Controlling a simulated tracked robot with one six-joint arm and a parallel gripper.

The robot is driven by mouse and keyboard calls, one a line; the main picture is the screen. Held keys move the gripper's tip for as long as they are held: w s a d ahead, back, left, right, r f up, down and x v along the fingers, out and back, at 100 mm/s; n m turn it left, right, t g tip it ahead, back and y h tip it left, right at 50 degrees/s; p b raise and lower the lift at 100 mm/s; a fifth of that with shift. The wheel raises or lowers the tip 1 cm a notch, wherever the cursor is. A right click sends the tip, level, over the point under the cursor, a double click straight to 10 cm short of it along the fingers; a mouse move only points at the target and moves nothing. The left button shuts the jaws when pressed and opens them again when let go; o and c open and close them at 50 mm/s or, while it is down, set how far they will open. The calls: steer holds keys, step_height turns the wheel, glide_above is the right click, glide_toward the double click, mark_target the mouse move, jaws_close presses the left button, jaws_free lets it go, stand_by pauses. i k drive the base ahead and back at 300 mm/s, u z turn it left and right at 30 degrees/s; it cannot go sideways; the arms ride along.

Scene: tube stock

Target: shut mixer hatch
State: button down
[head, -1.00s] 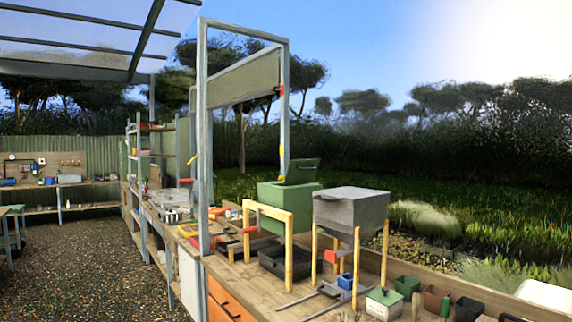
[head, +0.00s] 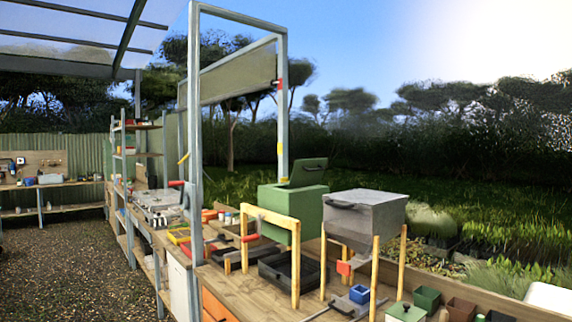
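A green box-shaped unit (head: 312,208), which looks like the mixer, stands on the long wooden bench right of the grey metal frame. Its green hatch (head: 308,172) is open, tilted up at the back, with a dark handle on it. The lower part of the box is partly hidden behind a wooden stand. My gripper and arm are not in view.
A yellow wooden stand (head: 270,216) and a grey hopper on wooden legs (head: 364,212) stand close in front of the box. The gravel floor (head: 75,265) at left is clear.

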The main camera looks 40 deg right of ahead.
mark_target(306, 173)
steer(key=u, duration=0.1)
steer(key=i, duration=2.1)
steer(key=z, duration=1.2)
steer(key=i, duration=0.85)
steer(key=z, duration=0.45)
